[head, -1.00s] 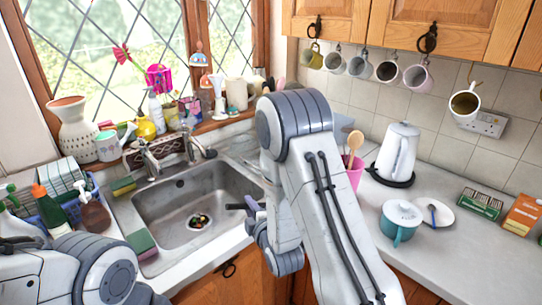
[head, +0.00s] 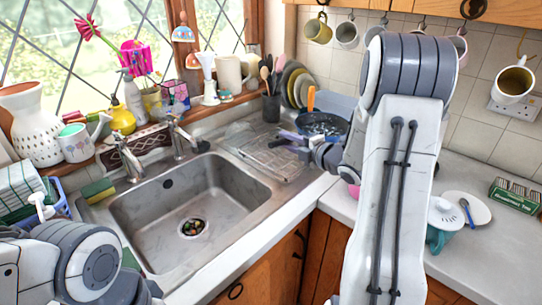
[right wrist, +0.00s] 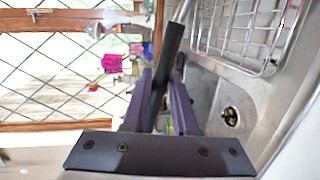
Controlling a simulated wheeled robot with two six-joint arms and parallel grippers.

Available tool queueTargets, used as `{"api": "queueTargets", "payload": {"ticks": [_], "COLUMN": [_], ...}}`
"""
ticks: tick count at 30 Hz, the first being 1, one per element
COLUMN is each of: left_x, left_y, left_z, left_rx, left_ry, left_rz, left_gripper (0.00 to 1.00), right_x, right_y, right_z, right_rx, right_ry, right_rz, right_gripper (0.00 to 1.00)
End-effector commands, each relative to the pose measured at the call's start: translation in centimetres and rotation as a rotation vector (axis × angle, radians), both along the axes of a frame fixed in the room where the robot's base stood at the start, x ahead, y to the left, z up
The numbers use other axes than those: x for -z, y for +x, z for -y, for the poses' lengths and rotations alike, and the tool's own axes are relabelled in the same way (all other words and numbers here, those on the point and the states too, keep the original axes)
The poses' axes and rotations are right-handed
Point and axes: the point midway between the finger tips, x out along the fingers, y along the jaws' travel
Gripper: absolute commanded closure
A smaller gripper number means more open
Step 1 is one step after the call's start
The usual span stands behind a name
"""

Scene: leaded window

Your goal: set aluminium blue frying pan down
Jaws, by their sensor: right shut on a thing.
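My right gripper (head: 296,139) is over the drainer at the right of the sink, shut on a dark handle. The handle (right wrist: 168,62) stands between the two purple fingers in the right wrist view. The blue frying pan (head: 322,123) is just behind the gripper in the head view, looking dark and roughly level, with part of it covered by my gripper and arm. I cannot tell whether its base touches anything. My left arm is at the lower left; its gripper is out of the picture.
The wire rack (head: 270,160) lies on the drainer, partly under the gripper; it also shows in the right wrist view (right wrist: 240,30). A utensil pot (head: 271,107) and upright plates (head: 296,84) stand behind. The sink (head: 190,215) is left. A teal pot (head: 440,236) is on the right counter.

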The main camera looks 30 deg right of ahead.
Motion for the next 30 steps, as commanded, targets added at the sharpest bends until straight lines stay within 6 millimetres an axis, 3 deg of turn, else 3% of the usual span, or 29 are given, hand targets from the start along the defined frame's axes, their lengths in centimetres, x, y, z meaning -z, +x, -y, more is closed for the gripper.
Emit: {"api": "queueTargets", "payload": {"ticks": [16,23,30], "left_x": [-1.9,-2.2,-2.9], "left_y": [0.0,0.0,0.0], "left_z": [0.0,0.0,0.0], "left_rx": [0.0,0.0,0.0], "left_ry": [0.0,0.0,0.0], "left_rz": [0.0,0.0,0.0], "left_gripper": [1.0,1.0,1.0], "right_x": [5.8,7.1,10.1], "right_y": [5.9,6.6,6.6], "right_z": [-8.6,-9.5,-9.4], "right_rx": [-0.011,-0.006,-0.005], "right_ry": [-0.001,-0.002,-0.002], "right_rz": [0.004,0.004,0.001], "right_gripper": [1.0,1.0,1.0]}}
